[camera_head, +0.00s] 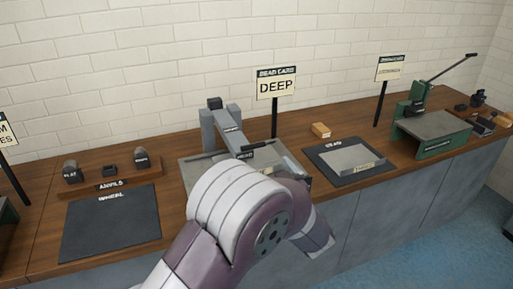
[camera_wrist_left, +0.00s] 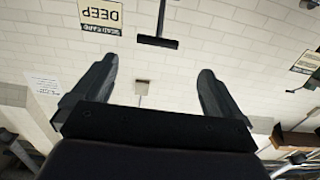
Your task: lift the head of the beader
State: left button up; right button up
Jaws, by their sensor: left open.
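The beader (camera_head: 208,132) is a grey machine on the wooden bench, below the "DEEP" bead card. Its head is a sloping grey bar running toward me, with a dark cross handle near its front end. My left arm hides the beader's front and part of its grey base. In the left wrist view, which is upside down, my left gripper (camera_wrist_left: 157,68) has its two dark fingers wide apart with nothing between them. A dark T-shaped bar (camera_wrist_left: 158,41), seemingly the beader's handle, shows beyond the fingertips, apart from them. My right gripper is in neither view.
The "DEEP" card (camera_head: 277,87) stands behind the beader. An anvils rack (camera_head: 114,188) and a dark mat (camera_head: 110,225) lie left. A dark mat with a grey sheet (camera_head: 347,159), a small wooden block (camera_head: 321,130) and a green machine (camera_head: 432,128) are right.

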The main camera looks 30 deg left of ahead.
aim_at(253, 146)
pick_arm(q)
jog(key=x, duration=1.1)
jog(key=shift+w+p, duration=0.3)
